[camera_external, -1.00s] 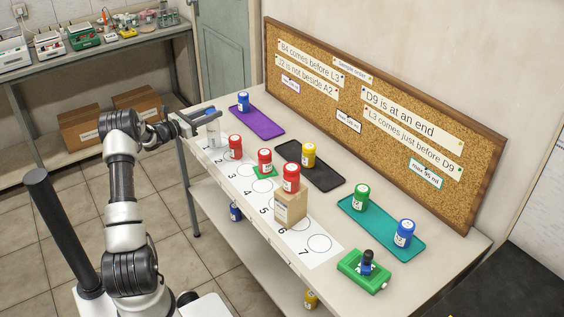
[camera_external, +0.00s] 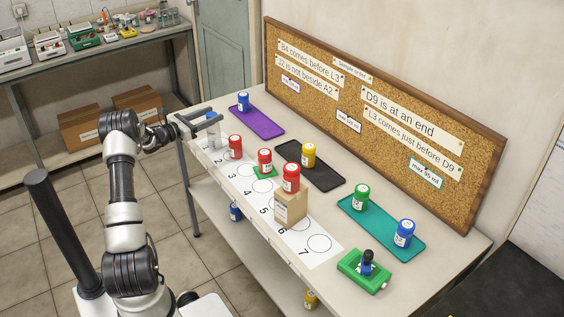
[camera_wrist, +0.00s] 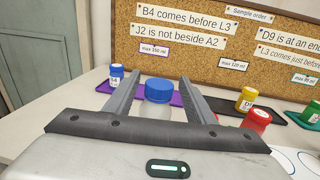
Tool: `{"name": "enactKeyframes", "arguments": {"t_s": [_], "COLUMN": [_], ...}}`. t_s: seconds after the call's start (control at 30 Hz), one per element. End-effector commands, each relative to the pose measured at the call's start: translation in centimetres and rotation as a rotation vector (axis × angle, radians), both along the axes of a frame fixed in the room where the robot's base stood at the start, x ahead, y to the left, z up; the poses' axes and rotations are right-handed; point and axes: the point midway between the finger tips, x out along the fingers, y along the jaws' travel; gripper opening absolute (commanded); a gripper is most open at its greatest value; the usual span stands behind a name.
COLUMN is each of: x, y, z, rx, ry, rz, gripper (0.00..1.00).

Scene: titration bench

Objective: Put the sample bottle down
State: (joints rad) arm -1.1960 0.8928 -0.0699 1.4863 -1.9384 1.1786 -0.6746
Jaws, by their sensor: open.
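The sample bottle is a clear bottle (camera_external: 214,137) with a blue cap, upright at the far-left end of the numbered white strip (camera_external: 304,241), by the spot before 2. Its base appears to rest on the strip. In the wrist view its blue cap (camera_wrist: 158,88) and part of its pale body show between my fingers; the lower part is hidden by my gripper's body. My gripper (camera_wrist: 161,80) is open, with one finger on each side of the bottle and a visible gap at the cap. In the external view my gripper (camera_external: 207,121) reaches in from the left at the bottle's upper part.
A purple mat (camera_external: 259,121) with a blue bottle (camera_external: 242,102) lies behind. A corkboard (camera_external: 350,110) stands at the back. Spot 7 (camera_external: 319,243) is bare.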

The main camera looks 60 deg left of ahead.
Motion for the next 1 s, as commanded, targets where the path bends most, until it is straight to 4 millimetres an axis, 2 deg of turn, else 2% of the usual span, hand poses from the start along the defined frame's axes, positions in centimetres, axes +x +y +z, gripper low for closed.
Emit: {"name": "enactKeyframes", "arguments": {"t_s": [0.3, 0.5, 0.73, 0.93, 1.0], "x": [-6.8, -10.1, -11.4, -11.3, -10.6], "y": [-0.6, -1.0, -1.2, -1.4, -2.3], "z": [0.1, 0.0, -0.1, 0.0, 0.4], "rx": [-0.002, -0.001, -0.001, 0.002, 0.017], "ry": [0.002, 0.001, 0.001, 0.002, 0.013], "rz": [0.006, 0.004, 0.002, -0.002, -0.027], "gripper": [0.5, 0.5, 0.5, 0.5, 0.5]}}
